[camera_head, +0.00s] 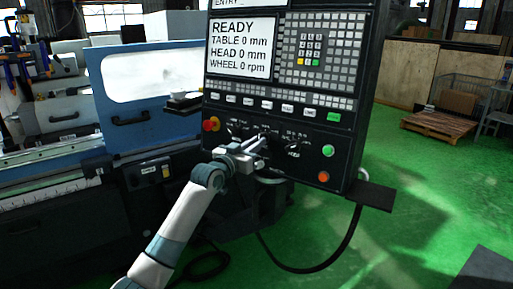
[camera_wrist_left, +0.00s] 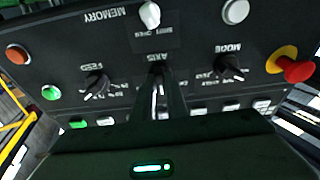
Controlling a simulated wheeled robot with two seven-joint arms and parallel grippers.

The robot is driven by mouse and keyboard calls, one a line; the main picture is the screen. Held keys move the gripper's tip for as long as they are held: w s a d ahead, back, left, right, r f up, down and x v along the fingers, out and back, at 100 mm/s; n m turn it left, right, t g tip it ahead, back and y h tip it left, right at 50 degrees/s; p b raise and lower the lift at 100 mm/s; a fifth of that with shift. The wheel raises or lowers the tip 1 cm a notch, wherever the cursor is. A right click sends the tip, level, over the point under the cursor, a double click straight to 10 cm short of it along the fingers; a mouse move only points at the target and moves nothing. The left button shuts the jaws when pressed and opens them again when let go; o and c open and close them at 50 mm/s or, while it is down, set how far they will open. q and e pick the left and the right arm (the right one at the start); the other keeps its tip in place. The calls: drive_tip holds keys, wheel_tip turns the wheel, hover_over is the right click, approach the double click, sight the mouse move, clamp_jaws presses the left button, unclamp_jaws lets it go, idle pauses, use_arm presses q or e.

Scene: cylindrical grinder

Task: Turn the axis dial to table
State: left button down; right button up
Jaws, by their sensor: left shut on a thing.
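The axis dial sits in the middle of the dark control panel (camera_head: 268,172), below the screen. My left gripper (camera_head: 260,143) reaches it from below left in the head view. In the left wrist view, which shows the panel upside down, the gripper fingers (camera_wrist_left: 158,95) close around the dial by the AXIS label. The fingers hide most of the dial, so I cannot tell its setting. The screen (camera_head: 241,47) reads READY, TABLE 0 mm, HEAD 0 mm, WHEEL 0 rpm. My right gripper is in neither view.
The mode dial (camera_wrist_left: 230,67) and feed dial (camera_wrist_left: 95,83) flank the fingers. A red emergency stop (camera_head: 211,124) is at the panel's left; green (camera_head: 328,150) and orange (camera_head: 323,176) buttons are at its right. A dark shelf (camera_head: 373,196) juts out at the lower right.

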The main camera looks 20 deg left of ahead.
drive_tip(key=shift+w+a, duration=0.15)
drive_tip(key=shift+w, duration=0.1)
use_arm(q)
drive_tip(key=c, duration=1.8)
unclamp_jaws()
drive_tip(key=shift+o, duration=0.2)
drive_tip(key=shift+s, duration=0.1)
